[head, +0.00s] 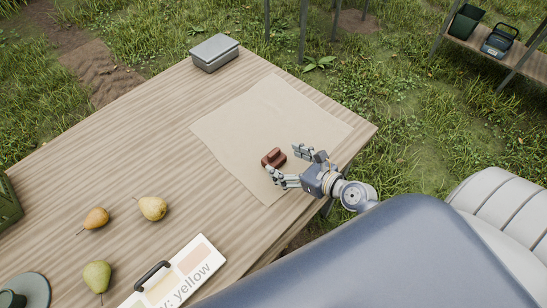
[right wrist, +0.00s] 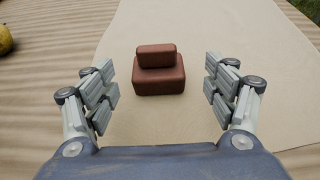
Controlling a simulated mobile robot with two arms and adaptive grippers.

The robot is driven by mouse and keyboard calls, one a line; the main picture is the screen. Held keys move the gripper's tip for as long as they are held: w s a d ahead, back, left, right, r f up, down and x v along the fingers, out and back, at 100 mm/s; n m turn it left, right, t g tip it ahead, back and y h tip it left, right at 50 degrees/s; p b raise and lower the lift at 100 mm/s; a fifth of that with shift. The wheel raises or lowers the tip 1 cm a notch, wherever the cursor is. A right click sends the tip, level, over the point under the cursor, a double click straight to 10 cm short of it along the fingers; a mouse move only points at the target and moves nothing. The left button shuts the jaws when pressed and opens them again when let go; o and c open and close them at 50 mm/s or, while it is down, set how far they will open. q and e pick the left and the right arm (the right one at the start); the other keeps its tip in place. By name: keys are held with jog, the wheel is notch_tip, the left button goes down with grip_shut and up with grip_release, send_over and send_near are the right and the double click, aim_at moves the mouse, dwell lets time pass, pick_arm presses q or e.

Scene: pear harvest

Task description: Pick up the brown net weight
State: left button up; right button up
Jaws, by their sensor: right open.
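The brown net weight (head: 273,158) is a small reddish-brown block with a narrower raised bar on top. It stands on the beige paper sheet (head: 240,128) on the wooden table. My right gripper (head: 291,164) is open beside it, its fingers pointing at the weight. In the right wrist view the weight (right wrist: 158,72) shows centred between the spread fingers and a little beyond them, with clear space on both sides. The right gripper (right wrist: 160,90) holds nothing. My left gripper is not in view.
A grey lidded box (head: 214,53) sits at the table's far edge. Pears (head: 152,208) and a white label board (head: 175,275) with a black handle lie at the lower left. A green crate (head: 8,200) is at the left edge. The sheet around the weight is clear.

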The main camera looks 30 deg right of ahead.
aim_at(276, 157)
jog(key=x, duration=0.4)
jog(key=shift+w+a+p, duration=0.15)
jog(key=shift+a+p, duration=0.05)
jog(key=shift+p, duration=0.15)
jog(key=shift+w+a, duration=0.1)
jog(key=shift+w, duration=0.2)
jog(key=shift+w+f, duration=0.1)
jog(key=shift+f, duration=0.05)
jog(key=c, duration=0.8)
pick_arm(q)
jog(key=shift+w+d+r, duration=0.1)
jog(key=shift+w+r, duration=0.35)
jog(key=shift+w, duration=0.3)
pick_arm(e)
jog(key=c, duration=0.6)
